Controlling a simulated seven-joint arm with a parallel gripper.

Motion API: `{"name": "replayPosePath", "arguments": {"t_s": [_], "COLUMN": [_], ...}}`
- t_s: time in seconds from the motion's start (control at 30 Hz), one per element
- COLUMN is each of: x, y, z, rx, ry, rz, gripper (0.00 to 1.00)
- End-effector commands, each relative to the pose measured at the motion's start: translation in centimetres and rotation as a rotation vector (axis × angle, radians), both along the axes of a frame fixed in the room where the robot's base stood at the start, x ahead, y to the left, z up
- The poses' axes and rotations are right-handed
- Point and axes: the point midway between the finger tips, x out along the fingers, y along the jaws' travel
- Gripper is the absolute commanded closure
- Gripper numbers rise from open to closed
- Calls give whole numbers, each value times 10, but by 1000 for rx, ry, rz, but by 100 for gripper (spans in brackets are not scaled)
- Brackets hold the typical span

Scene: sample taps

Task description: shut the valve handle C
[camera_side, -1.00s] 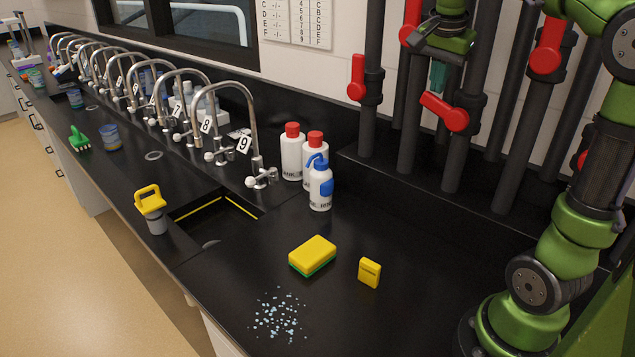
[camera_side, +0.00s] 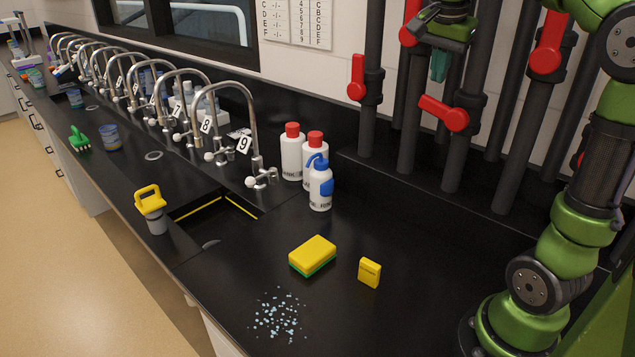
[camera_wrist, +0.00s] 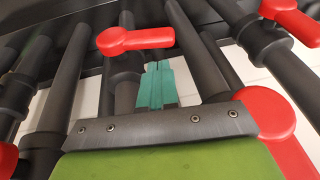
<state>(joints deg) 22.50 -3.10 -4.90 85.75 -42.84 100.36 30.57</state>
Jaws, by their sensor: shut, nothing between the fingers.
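Several red valve handles sit on dark vertical pipes. No letter shows on them, so I cannot tell which is handle C. One red handle (camera_side: 443,113) points out sideways to the left, tilted slightly up. It appears to be the crosswise handle (camera_wrist: 135,40) in the wrist view. Other handles (camera_side: 357,77), (camera_side: 547,45) stand upright along their pipes. My gripper (camera_side: 439,66) is shut and empty, with teal fingers pointing down, above the sideways handle in the side view. In the wrist view its fingertips (camera_wrist: 157,66) are just below that handle's image, apparently apart from it.
Pipes crowd closely around my gripper. Another red handle (camera_wrist: 268,118) is partly hidden behind my gripper's body at lower right in the wrist view. White bottles (camera_side: 291,153), a sponge (camera_side: 312,256) and a yellow box (camera_side: 369,272) stand on the black bench.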

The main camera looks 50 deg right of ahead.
Motion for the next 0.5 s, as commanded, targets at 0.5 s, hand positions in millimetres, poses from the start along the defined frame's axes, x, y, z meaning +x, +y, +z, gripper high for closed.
{"name": "replayPosePath", "arguments": {"t_s": [0.5], "x": [-4], "y": [25], "z": [96], "rx": [-2], "ry": [1], "rz": [2], "gripper": [100]}}
